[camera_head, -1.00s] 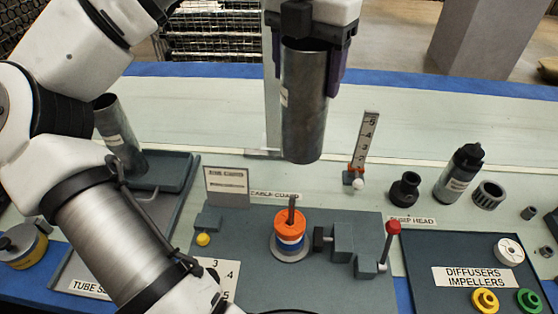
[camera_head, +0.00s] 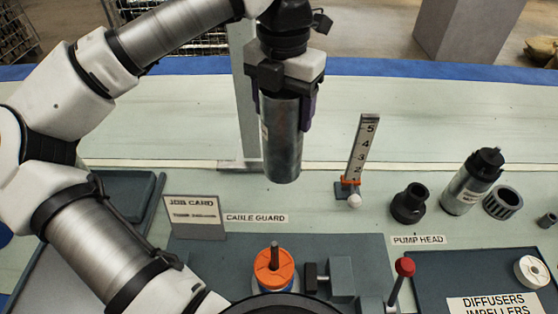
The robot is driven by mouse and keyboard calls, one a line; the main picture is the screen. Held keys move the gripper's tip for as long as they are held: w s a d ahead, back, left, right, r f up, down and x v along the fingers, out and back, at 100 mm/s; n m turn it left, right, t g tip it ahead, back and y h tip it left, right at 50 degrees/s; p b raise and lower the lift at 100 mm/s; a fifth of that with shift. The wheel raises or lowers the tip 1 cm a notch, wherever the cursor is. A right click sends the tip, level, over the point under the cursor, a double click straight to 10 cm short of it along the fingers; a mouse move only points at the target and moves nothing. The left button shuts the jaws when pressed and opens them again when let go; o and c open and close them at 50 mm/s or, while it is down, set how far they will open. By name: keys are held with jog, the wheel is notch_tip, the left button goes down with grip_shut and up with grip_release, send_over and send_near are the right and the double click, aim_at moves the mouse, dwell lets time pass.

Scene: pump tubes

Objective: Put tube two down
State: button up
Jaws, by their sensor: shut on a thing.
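A grey metal tube (camera_head: 281,140) hangs upright in my gripper (camera_head: 282,112), which is shut around its upper part. A white label shows on the tube's left side. The tube's lower end appears above the pale bench, beyond the cable guard label; its exact height is hard to judge. I cannot read a number on the tube. The tube tray (camera_head: 150,185) at the left is partly hidden behind my arm, and no second tube shows there.
A job card (camera_head: 195,215), a numbered gauge (camera_head: 362,150), an orange-topped pump stack (camera_head: 274,268) and a red-knobbed lever (camera_head: 404,267) stand nearby. Black fittings and a motor-like cylinder (camera_head: 470,182) are at the right. The bench's left back is clear.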

notch_tip(320, 180, down, 12)
jog(key=shift+b, duration=0.45)
jog(key=shift+f, duration=0.1)
jog(key=o, duration=1.2)
notch_tip(320, 180, up, 12)
jog(key=p, duration=0.1)
jog(key=shift+r, duration=0.25)
